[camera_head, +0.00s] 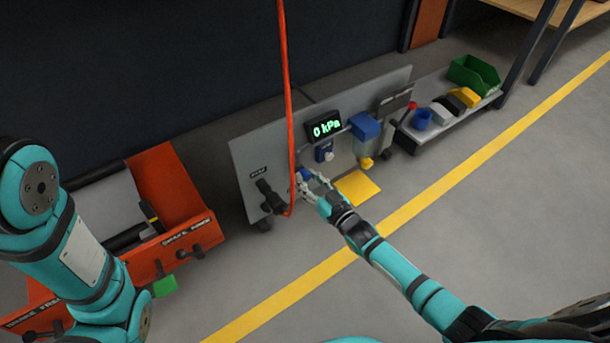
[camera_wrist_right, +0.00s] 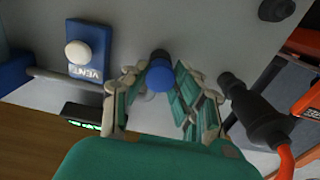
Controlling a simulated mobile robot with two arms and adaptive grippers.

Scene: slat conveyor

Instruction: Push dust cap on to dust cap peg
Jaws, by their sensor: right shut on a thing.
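The blue dust cap (camera_wrist_right: 160,78) is between the fingertips of my right gripper (camera_wrist_right: 160,88), which is shut on it in front of the grey panel. A dark stub (camera_wrist_right: 158,55), apparently the dust cap peg, shows right behind the cap. The cap looks lined up with it, but I cannot tell how far it sits over it. In the head view my right gripper (camera_head: 311,184) is at the panel's lower left, with the blue cap (camera_head: 304,174) at its tips. My left gripper is out of view; only my left arm shows.
The grey panel (camera_head: 252,152) carries a 0 kPa display (camera_head: 324,127) and a blue VENT block (camera_wrist_right: 88,48) with a white button. A black fitting with a red hose (camera_wrist_right: 262,122) is close right of the gripper in the wrist view. An orange unit (camera_head: 171,190) stands left.

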